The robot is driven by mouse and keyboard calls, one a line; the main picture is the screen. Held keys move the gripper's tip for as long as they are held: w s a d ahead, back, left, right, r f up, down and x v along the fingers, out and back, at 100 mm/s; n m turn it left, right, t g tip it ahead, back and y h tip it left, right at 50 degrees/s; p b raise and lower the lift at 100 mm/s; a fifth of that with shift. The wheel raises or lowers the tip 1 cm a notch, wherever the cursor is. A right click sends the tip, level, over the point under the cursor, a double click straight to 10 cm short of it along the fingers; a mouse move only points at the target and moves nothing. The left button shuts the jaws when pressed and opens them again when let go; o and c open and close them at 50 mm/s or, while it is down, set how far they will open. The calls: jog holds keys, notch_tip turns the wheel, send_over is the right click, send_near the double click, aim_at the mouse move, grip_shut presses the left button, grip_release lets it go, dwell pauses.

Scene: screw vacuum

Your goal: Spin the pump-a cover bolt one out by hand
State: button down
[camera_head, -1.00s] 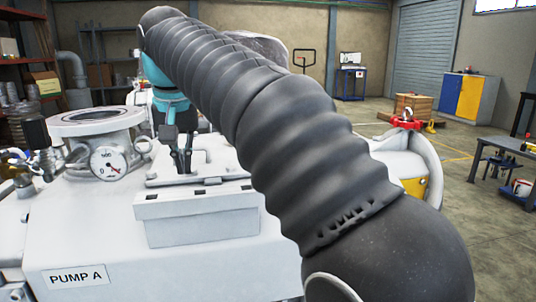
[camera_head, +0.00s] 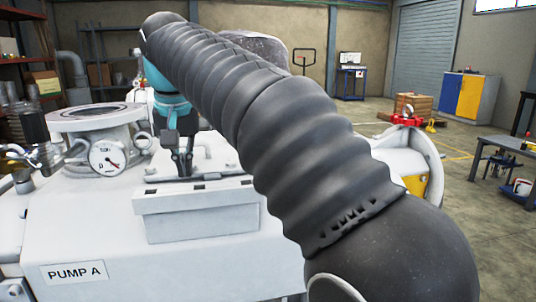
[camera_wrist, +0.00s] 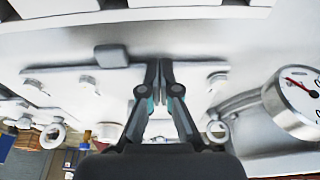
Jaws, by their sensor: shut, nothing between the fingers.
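The white body of pump A (camera_head: 160,268) carries the "PUMP A" label (camera_head: 73,272). Its pale flat cover (camera_head: 215,166) lies on top, and it also shows in the wrist view (camera_wrist: 120,100). My gripper (camera_head: 181,174) points down at the cover. In the wrist view my gripper (camera_wrist: 159,68) has its two fingertips together, with nothing visible between them. Bolt heads show on the cover at left (camera_wrist: 88,83), farther left (camera_wrist: 34,85) and at right (camera_wrist: 217,80). I cannot tell which is bolt one; anything directly behind the fingers is hidden.
A round flange port (camera_head: 95,112) and a dial gauge (camera_head: 106,157) stand left of the cover; the gauge (camera_wrist: 296,102) is close on the right in the wrist view. A workbench (camera_head: 505,165) stands far right.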

jog(key=shift+w+d+p, duration=0.15)
jog(key=shift+d+p, duration=0.5)
jog(key=shift+p, duration=0.45)
jog(key=shift+w+d+p, duration=0.15)
jog(key=shift+d+p, duration=0.15)
jog(key=shift+p, duration=0.35)
dwell(0.3)
jog(key=shift+d, duration=0.1)
jog(key=shift+s+d, duration=0.15)
jog(key=shift+s, duration=0.1)
jog(key=shift+r, duration=2.4)
jog(key=shift+s+r, duration=0.1)
jog(key=shift+r, duration=0.5)
